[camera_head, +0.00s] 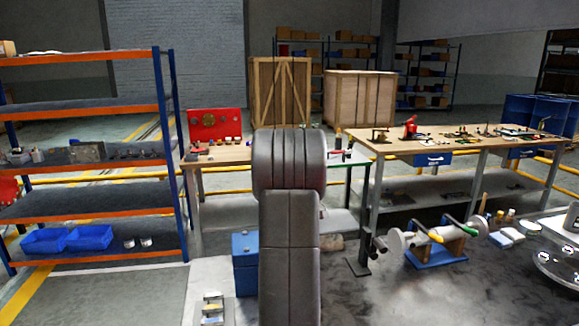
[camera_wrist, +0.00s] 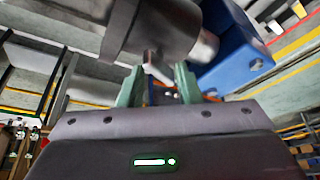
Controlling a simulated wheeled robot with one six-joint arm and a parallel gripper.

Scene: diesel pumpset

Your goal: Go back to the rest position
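My gripper (camera_wrist: 158,80) shows in the wrist view as two green fingers. They stand apart with a gap between them, and I see nothing clearly held. A small pale grey piece shows near the gap, and I cannot tell what it belongs to. A large dark rounded body fills the top of the wrist view, close beyond the fingers. In the head view my dark arm stands upright in the middle and hides what is behind it. My gripper is not visible there.
A blue block (camera_wrist: 232,45) lies right of the fingers in the wrist view. In the head view, an orange-edged shelf (camera_head: 85,202) stands left, with a workbench (camera_head: 222,156) behind my arm and another (camera_head: 470,146) right. A blue cabinet (camera_head: 245,262) stands beside my arm; a blue-based machine (camera_head: 437,252) sits right.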

